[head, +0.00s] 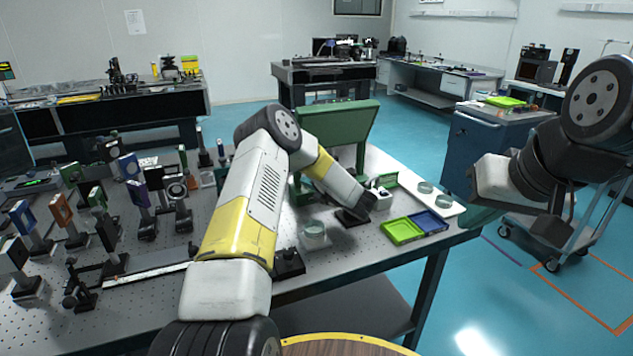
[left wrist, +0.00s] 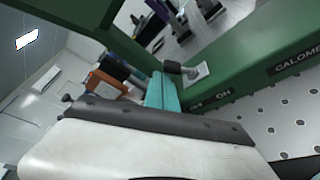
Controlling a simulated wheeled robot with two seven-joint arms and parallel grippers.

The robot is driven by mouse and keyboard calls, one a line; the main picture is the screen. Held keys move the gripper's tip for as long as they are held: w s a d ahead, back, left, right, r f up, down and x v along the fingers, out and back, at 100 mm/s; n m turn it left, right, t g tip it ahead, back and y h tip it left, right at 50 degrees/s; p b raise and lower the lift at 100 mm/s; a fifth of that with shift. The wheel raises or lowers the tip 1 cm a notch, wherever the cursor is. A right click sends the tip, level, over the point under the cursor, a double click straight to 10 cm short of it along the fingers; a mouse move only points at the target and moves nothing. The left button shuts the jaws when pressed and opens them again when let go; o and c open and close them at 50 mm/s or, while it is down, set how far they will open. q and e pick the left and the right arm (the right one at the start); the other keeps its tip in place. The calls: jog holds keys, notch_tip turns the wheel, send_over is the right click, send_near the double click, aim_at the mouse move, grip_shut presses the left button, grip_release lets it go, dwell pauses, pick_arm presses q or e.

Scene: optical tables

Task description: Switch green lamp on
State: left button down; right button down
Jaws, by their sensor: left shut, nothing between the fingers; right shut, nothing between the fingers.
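A green housing (head: 345,122) with a flat top panel stands on the optical table behind my left forearm. In the left wrist view its green body (left wrist: 255,55) fills the upper right, with lettering that includes "ON". A small light grey switch-like piece with a dark end (left wrist: 197,73) sits on it near this lettering. My left gripper (head: 353,216) is shut and empty, low beside the housing; I cannot tell whether it touches it. My right gripper (head: 548,232) is shut and empty, off the table to the right. Whether the lamp is lit cannot be seen.
Several mounted optics (head: 130,195) crowd the left of the table. A green tray (head: 403,231) and a blue tray (head: 430,222) lie near its right corner, with a white tray (head: 447,206) of glass dishes behind. A blue cabinet (head: 490,145) stands beyond the right edge.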

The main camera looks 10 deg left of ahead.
pick_arm(q)
jog(key=shift+w+d+r, duration=0.4)
jog(key=shift+d+r, duration=0.15)
jog(key=shift+d, duration=0.1)
jog(key=shift+a, duration=0.15)
